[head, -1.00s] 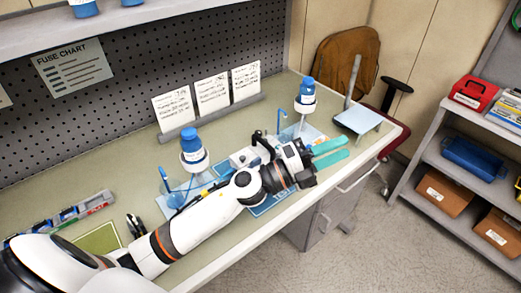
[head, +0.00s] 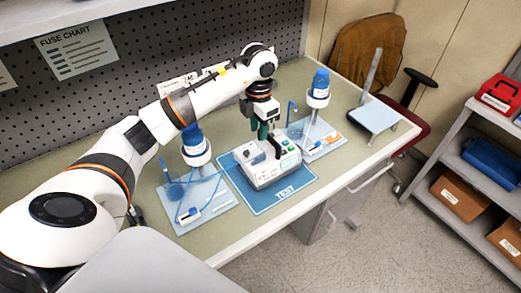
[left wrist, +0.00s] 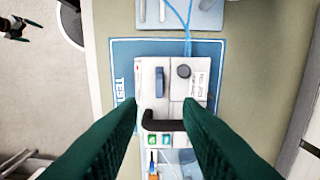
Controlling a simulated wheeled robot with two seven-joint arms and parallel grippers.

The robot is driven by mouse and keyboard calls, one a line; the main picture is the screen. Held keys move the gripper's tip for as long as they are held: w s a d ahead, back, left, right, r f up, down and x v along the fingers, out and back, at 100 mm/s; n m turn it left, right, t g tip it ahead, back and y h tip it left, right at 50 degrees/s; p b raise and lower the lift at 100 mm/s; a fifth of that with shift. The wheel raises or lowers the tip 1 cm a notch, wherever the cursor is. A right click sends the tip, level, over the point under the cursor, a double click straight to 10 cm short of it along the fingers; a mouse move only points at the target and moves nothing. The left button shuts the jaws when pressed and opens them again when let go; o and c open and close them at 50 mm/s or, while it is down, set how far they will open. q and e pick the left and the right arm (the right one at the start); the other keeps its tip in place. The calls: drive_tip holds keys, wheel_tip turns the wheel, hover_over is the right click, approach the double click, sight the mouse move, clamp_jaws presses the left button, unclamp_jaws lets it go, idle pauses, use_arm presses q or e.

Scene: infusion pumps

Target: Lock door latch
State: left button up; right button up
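The infusion pump (head: 270,172) is a white box on a blue TEST mat (head: 262,199). My left gripper (head: 261,130) points down just above its top. The left wrist view shows its two dark green fingers (left wrist: 160,108) apart, with nothing held. Below them on the pump (left wrist: 147,103) are a black bent handle (left wrist: 165,125), a blue-grey lever (left wrist: 159,82) and a dark round knob (left wrist: 183,71). The handle lies near the fingertips; I cannot tell whether they touch it. I cannot tell which part is the door latch. My right gripper (left wrist: 16,28) seems to show small at upper left.
Blue-capped bottles on stands flank the pump, one at left (head: 195,148) and one at right (head: 319,88). A pale blue platform (head: 373,115) stands at the bench's right end. A shelf (head: 470,175) with boxes is beyond, across open floor.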

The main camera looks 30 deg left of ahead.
sight(259, 156)
use_arm(q)
wheel_tip(259, 156, down, 9)
drive_tip(key=shift+d+f+p, duration=0.1)
drive_tip(key=shift+p, duration=1.15)
drive_tip(key=shift+f, duration=0.6)
clamp_jaws()
